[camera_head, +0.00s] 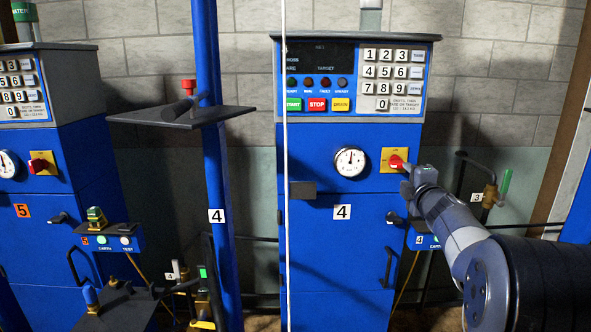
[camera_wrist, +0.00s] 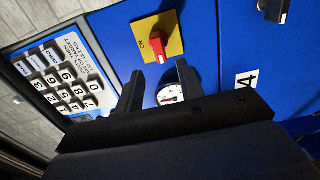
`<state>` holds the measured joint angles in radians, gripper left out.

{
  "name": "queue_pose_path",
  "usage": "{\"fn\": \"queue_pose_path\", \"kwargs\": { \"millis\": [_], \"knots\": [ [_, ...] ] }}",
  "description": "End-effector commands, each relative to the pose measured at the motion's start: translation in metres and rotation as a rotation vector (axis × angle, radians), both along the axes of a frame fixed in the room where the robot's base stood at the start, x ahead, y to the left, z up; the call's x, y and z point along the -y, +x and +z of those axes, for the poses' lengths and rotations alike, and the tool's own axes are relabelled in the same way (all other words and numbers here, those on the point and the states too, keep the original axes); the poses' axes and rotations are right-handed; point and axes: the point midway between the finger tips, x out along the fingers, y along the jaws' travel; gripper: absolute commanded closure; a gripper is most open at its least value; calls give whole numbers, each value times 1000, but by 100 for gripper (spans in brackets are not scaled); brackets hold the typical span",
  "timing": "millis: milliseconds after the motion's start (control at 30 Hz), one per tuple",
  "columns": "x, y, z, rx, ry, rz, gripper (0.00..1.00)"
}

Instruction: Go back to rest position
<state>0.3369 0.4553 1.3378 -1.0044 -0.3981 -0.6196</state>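My gripper (camera_head: 408,178) is at the end of my arm, in front of the blue scale cabinet marked 4 (camera_head: 340,255), close to its red rotary switch (camera_head: 396,161) on a yellow plate. In the wrist view my gripper (camera_wrist: 160,67) shows two dark fingers spread apart with nothing held between them. The red switch (camera_wrist: 162,50) shows just beyond the fingertips, on its yellow plate marked ON. I cannot tell whether a finger touches it. A round white gauge (camera_wrist: 170,94) shows between the fingers, partly hidden by the gripper.
Above the switch is a keypad (camera_head: 393,80) with a dark display (camera_head: 320,55). A blue post (camera_head: 208,150) with a dark shelf (camera_head: 190,117) stands to the left. Cabinet 5 (camera_head: 45,170) is at far left. Pipes and a green-handled valve (camera_head: 503,185) are at the right.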

Motion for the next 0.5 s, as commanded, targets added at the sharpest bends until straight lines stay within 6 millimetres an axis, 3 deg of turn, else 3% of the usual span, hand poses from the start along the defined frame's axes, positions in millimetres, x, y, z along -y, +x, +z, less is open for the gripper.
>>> {"fn": "queue_pose_path", "kwargs": {
  "millis": [300,500],
  "knots": [
    [0,50,1,0,1,1,64],
    [0,70,1,0,0,0,64]
  ]
}}
